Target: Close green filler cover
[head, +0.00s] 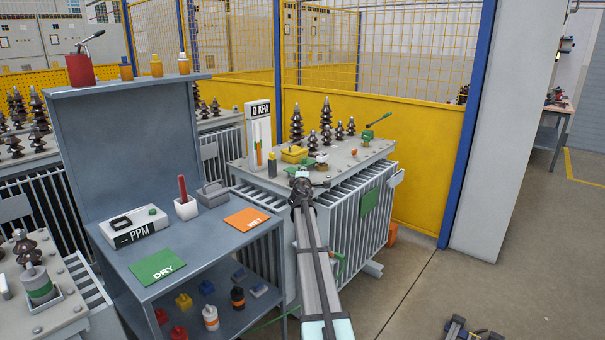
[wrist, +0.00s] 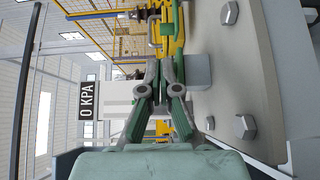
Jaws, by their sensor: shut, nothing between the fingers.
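My gripper (head: 303,180) is over the near edge of the transformer's grey top (head: 348,158) in the head view. Its fingers are shut, with nothing held between them; they also show in the wrist view (wrist: 165,68). A small green part (head: 292,170), which looks like the filler cover, lies right beside the fingertips, partly hidden by the gripper. In the wrist view a green strip (wrist: 180,55) shows just behind the fingertips. I cannot tell whether the fingers touch it, or how far the cover is open.
A yellow part (head: 294,154), dark ribbed insulators (head: 326,115) and a green-handled valve (head: 375,125) stand on the transformer top. A gauge reading 0 KPA (head: 259,130) rises at its left. A grey bench (head: 190,245) with a PPM meter (head: 135,226) stands left.

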